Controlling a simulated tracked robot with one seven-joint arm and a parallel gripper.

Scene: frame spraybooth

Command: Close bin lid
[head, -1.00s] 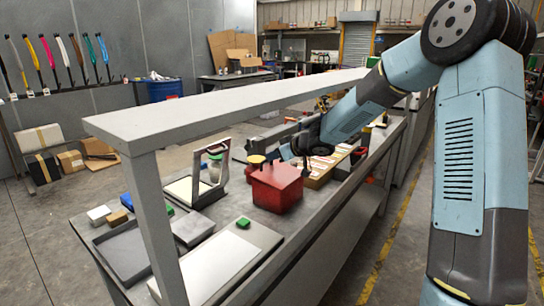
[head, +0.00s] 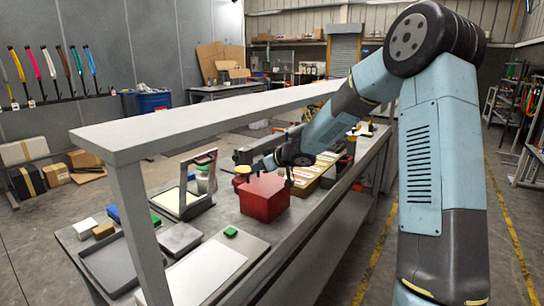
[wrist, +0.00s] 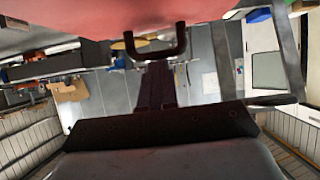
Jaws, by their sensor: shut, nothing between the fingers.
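The red bin (head: 265,202) stands on the workbench, under its raised grey shelf. In the head view its red lid (head: 264,184) covers the top; whether it is fully down I cannot tell. In the wrist view a red surface (wrist: 100,17) fills the top edge, and a dark U-shaped handle (wrist: 155,53) hangs from it. My gripper (head: 289,182) is at the right rear side of the bin, with its dark fingers pointing down. In the wrist view the shut, empty fingers (wrist: 155,72) reach towards the handle. Contact with it cannot be told.
The grey shelf (head: 210,116) runs above the bench, close over the bin. An upright frame (head: 190,182), a white sheet (head: 207,272) and a grey tray (head: 120,262) lie left and in front. A yellow-topped item (head: 242,170) stands just behind the bin.

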